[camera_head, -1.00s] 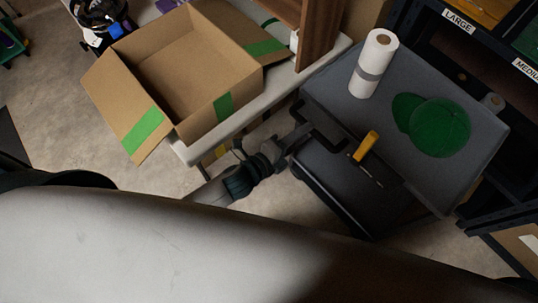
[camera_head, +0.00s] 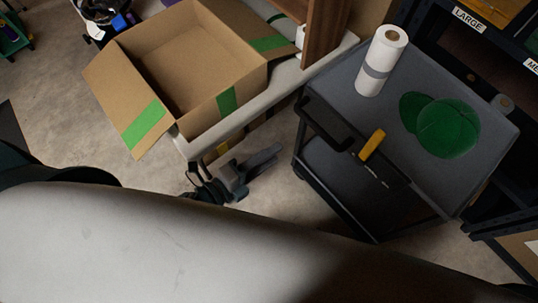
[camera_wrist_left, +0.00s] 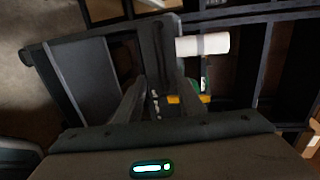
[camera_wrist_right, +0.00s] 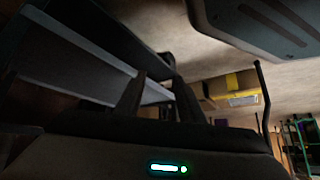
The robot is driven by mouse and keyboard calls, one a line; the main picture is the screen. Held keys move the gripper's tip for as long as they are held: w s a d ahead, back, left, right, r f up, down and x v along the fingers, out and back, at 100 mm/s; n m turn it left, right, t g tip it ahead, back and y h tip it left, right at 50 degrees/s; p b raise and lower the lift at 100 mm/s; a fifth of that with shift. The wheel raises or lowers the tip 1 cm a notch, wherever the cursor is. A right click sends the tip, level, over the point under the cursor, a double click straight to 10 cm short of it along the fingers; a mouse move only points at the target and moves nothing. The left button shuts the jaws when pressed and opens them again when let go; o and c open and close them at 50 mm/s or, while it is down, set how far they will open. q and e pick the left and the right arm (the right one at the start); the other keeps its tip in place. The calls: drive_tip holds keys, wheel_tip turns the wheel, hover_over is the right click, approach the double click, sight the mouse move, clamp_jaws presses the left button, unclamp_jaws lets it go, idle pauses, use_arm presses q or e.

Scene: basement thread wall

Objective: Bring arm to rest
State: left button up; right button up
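My left gripper (camera_head: 264,158) shows in the head view between the cardboard box's table and the grey cart (camera_head: 340,88). It is apart from the cart's black handle (camera_head: 325,122). In the left wrist view its two fingers (camera_wrist_left: 160,84) stand apart with nothing held, facing the cart. My right gripper (camera_wrist_right: 154,88) shows only in its own wrist view, its fingers apart and empty. In the head view it is hidden or out of frame.
The cart carries a paper towel roll (camera_head: 382,62), a green patch (camera_head: 447,127) and a yellow-handled tool (camera_head: 371,145). An open cardboard box (camera_head: 195,70) stands at the upper left. A dark shelf (camera_head: 470,48) stands right. Floor shows around my gripper.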

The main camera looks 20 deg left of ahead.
drive_tip(key=shift+s+d+f, duration=0.1)
drive_tip(key=shift+s+d, duration=0.1)
